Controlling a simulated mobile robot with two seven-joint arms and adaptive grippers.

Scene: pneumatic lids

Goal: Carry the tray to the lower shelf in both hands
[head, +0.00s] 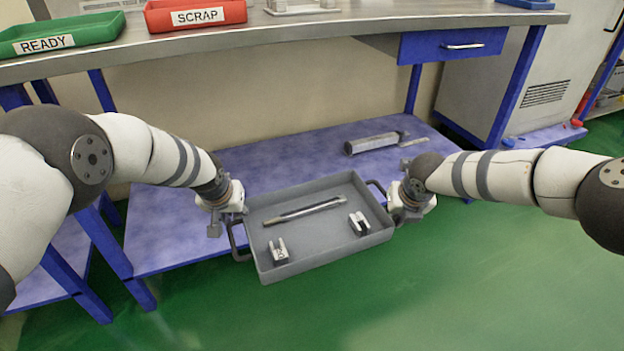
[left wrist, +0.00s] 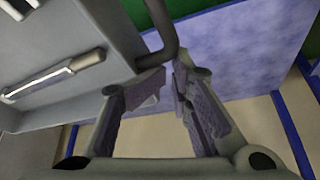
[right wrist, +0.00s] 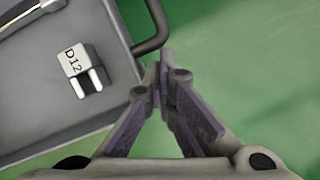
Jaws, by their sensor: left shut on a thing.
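The grey tray (head: 322,256) is level, in front of and partly above the front edge of the blue lower shelf (head: 180,238). It holds a long metal rod (head: 304,211) and two small forked blocks, one at the front left (head: 279,252) and one at the right (head: 359,223). My left gripper (head: 222,222) is shut on the left handle (left wrist: 172,40). My right gripper (head: 405,207) is at the right handle (right wrist: 160,25), its fingers closed together there. The exact contact of the right fingertips is partly hidden.
A grey bar-shaped part (head: 372,143) lies at the back right of the lower shelf. The workbench top (head: 350,25) overhangs it, with a green READY bin (head: 85,30) and red SCRAP bin (head: 215,16). Blue legs stand at both sides. Green floor in front is clear.

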